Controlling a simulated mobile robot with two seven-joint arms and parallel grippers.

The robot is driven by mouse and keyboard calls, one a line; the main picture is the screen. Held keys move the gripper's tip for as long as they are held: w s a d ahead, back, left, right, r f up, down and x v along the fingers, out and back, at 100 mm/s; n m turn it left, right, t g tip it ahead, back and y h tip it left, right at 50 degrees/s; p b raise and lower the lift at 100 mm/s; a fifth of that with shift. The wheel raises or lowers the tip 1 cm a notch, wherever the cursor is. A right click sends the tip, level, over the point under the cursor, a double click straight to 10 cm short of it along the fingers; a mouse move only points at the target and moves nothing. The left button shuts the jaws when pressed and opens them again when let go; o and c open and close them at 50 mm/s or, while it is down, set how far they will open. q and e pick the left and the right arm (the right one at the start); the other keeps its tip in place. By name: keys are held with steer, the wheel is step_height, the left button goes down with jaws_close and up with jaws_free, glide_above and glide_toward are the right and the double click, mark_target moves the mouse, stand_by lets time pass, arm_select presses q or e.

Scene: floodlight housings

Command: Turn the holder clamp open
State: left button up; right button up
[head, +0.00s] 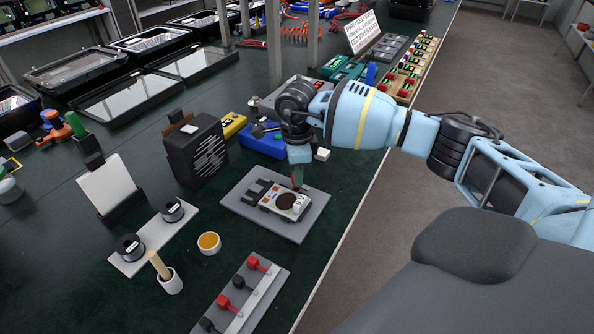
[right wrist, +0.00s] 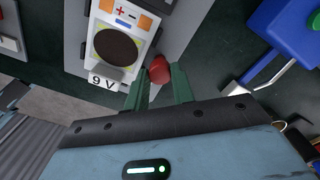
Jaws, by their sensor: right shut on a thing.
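A grey plate (head: 297,231) on the dark green table carries a holder with a white device that has a round dark disc (head: 285,201). In the right wrist view the device (right wrist: 121,45) shows plus and minus marks and a "9 V" label. A red clamp knob (right wrist: 159,70) stands beside the device at the plate's edge. My right gripper (head: 299,178) reaches down over the plate, and its green fingers (right wrist: 159,84) are shut on the red knob. The fingers hide most of the knob in the head view. My left gripper is out of view.
A rack with red and dark clips (head: 243,300) lies in front. A small orange-filled cup (head: 209,243) stands to the left. The table edge is to the right.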

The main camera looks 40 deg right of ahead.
steer(key=shift+r+n, duration=0.1)
steer(key=shift+n, duration=0.4)
steer(key=o, duration=1)
steer(key=shift+r, duration=3.9)
steer(key=shift+f, duration=0.1)
